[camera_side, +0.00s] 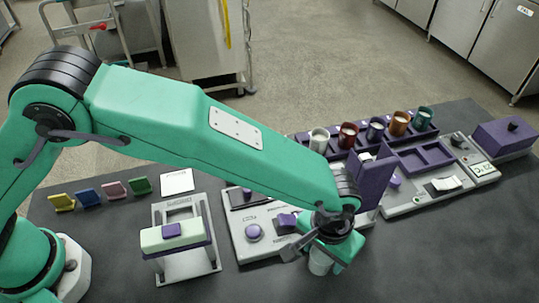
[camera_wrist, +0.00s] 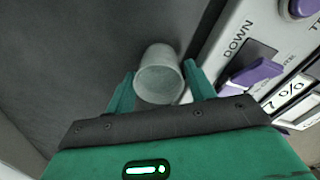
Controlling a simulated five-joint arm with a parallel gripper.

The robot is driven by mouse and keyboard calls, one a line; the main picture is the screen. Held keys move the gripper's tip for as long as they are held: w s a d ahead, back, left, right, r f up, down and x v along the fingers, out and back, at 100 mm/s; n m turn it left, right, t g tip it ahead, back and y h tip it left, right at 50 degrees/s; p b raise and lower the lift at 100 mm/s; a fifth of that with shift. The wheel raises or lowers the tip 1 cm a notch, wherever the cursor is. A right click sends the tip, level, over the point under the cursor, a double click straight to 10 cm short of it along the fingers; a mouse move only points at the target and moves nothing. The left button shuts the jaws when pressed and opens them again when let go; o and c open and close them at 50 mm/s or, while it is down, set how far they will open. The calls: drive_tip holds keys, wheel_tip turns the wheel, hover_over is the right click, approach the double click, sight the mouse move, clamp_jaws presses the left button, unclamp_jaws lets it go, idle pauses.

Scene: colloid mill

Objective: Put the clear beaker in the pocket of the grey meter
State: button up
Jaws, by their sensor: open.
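The clear beaker (camera_wrist: 158,76) stands between the two fingers of my open gripper (camera_wrist: 159,70) in the wrist view, its round mouth facing the camera. In the side view the beaker (camera_side: 320,262) shows below my gripper (camera_side: 332,252), which covers part of it. It stands on the dark bench beside the panel device. The fingers are on either side of the beaker, and I cannot tell whether they touch it. A grey unit with a small display, which looks like the meter (camera_side: 408,208), lies at the right; purple recessed compartments (camera_side: 425,158) show beside its back edge.
A pale panel device (camera_side: 240,226) with purple knobs stands close beside my gripper. An upright purple plate (camera_side: 368,178) rises between it and the meter. A purple rack (camera_side: 333,148) holds several coloured cups. The front right of the dark bench (camera_side: 450,255) is clear.

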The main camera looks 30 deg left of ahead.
sight(321, 262)
drive_tip(key=c, duration=0.8)
drive_tip(key=shift+r, duration=5)
